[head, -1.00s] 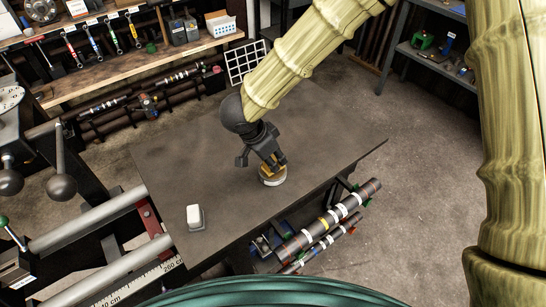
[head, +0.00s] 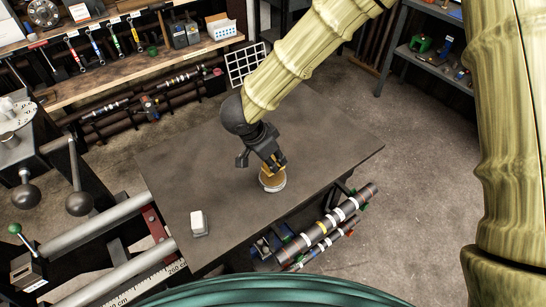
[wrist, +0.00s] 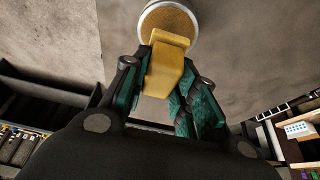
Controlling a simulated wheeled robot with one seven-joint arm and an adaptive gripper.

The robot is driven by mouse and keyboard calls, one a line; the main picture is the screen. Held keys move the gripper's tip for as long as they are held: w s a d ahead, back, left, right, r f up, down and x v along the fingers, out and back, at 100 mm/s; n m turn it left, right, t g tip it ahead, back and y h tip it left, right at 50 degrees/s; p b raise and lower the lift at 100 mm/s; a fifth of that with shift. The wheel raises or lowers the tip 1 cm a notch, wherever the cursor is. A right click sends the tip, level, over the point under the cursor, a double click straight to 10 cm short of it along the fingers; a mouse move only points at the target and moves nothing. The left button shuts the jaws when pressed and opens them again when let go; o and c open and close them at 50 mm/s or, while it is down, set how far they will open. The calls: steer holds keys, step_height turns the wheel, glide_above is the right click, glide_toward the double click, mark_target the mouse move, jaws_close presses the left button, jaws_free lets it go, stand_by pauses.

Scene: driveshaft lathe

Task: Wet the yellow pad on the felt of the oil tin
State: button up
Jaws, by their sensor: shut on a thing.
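My gripper (wrist: 160,95) is shut on the yellow pad (wrist: 165,68), which sticks out between the fingertips. In the head view my gripper (head: 272,164) points down at the round oil tin (head: 273,186), near the front right edge of the dark table. The tin has a pale metal rim and a brownish-yellow felt top (wrist: 166,22). In the wrist view the pad's far end overlaps the near part of the felt. The pad is at or just above the felt; I cannot tell whether they touch. My fingers hide part of the pad in the head view.
A white block with a grey base (head: 199,223) stands on the dark table (head: 205,165), left of the tin. The table between them is clear. Lathe levers and rails (head: 105,230) lie at the left. Striped shafts (head: 325,225) hang below the table's front edge.

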mark_target(273, 158)
steer(key=shift+r+p, duration=1.8)
steer(key=shift+p, duration=0.1)
steer(key=shift+f, duration=0.1)
